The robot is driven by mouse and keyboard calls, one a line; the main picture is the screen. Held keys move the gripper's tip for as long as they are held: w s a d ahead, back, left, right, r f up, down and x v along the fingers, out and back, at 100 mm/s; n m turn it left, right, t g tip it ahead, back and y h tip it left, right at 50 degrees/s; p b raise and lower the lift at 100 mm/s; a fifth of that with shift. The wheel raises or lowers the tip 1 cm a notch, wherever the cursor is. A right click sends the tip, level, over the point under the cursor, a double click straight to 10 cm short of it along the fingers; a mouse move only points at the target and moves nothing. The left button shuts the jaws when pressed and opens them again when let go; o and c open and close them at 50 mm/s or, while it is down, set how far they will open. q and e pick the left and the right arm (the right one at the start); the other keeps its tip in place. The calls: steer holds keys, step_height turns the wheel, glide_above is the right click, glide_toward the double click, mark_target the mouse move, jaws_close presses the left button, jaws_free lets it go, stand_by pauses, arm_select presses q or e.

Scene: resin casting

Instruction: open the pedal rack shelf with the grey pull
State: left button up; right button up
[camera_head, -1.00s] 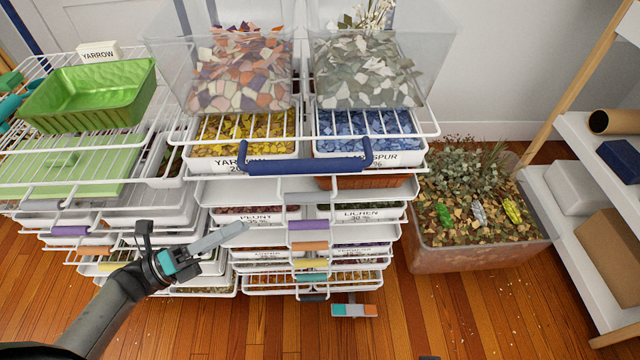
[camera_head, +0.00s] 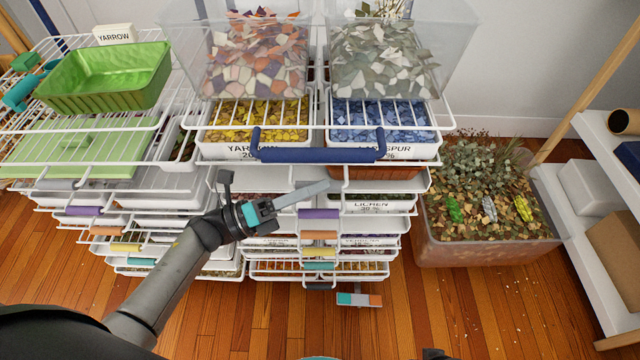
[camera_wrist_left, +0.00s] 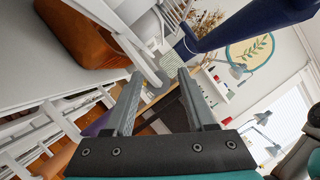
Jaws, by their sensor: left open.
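The rack (camera_head: 330,180) is a stack of white wire shelves with coloured pulls. My left gripper (camera_head: 325,187) is in front of its right-hand column, just below the long dark blue pull (camera_head: 318,155) and above the purple pull (camera_head: 318,213). Its finger covers the place of the grey pull there in the head view. In the left wrist view my left gripper (camera_wrist_left: 160,76) has its fingers apart, with a grey bar (camera_wrist_left: 138,58), seemingly the grey pull, near the tips. I cannot tell whether they touch. Another grey pull (camera_head: 62,185) is on the left-hand column.
Labelled bins of yellow (camera_head: 255,118) and blue chips (camera_head: 375,120) fill the top shelf. A planter box (camera_head: 480,252) stands right of the rack, with a white shelf unit (camera_head: 590,225) beyond.

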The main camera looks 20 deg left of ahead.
arm_select(q)
steer(key=shift+w+d+r, duration=0.15)
steer(key=shift+w+d, duration=0.25)
steer(key=shift+d, duration=0.15)
jaws_close()
stand_by(1.1)
